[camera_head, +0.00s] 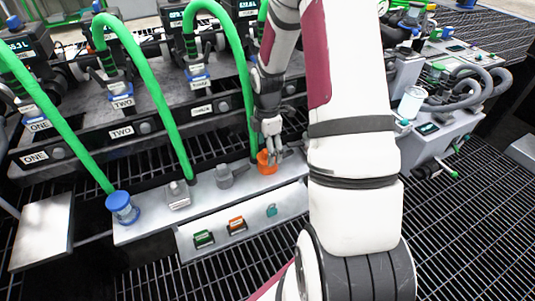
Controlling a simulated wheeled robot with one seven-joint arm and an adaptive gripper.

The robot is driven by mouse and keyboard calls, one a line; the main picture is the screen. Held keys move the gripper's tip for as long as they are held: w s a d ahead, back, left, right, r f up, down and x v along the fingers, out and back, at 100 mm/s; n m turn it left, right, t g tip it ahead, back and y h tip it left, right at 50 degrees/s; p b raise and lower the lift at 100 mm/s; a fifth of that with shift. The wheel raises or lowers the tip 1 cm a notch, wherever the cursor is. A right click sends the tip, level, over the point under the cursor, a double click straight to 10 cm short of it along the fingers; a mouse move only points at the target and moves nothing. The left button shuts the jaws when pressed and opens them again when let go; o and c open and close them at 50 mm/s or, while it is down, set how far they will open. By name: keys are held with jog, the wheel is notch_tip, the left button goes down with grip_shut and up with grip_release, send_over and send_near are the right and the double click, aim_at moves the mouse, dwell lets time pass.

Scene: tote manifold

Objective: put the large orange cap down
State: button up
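The large orange cap (266,164) is at the right part of the light metal ledge (145,233), in the middle of the head view. My gripper (272,146) points down right above the cap, and its fingertips overlap the cap's upper right side in the picture. The fingers are small here and partly blend with the cap, so I cannot tell whether they grip it or only stand beside it. The cap's underside is hidden, so I cannot tell whether it rests on the ledge or sits slightly above it.
On the ledge stand a blue-topped fitting (121,206), a grey square fitting (178,194) and a grey valve (229,176). Green hoses (160,100) arch down from labelled units behind. A front panel (242,224) holds small coloured parts. My arm hides the ledge's right side.

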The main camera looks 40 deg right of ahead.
notch_tip(320, 180, up, 7)
jog(key=shift+f+p, duration=0.2)
jog(key=shift+p, duration=0.85)
jog(key=s+a+r+m, duration=0.2)
jog(key=s+a+r, duration=0.2)
jog(key=r, duration=0.2)
jog(key=s+a+r+m+h, duration=0.1)
jog(key=s+a+r+m, duration=0.2)
jog(key=a+r, duration=0.25)
jog(key=s+a+r+m, duration=0.2)
jog(key=s+a+r, duration=0.2)
jog(key=r, duration=0.3)
jog(key=s+a+r+m, duration=0.2)
jog(key=s+a+m, duration=0.2)
jog(key=s, duration=0.5)
jog(key=s+a+r+m+y, duration=0.1)
jog(key=s+a+m, duration=0.3)
jog(key=s, duration=0.5)
jog(key=shift+s+a+r, duration=0.35)
jog(key=shift+s+r, duration=0.05)
jog(key=shift+r, duration=0.45)
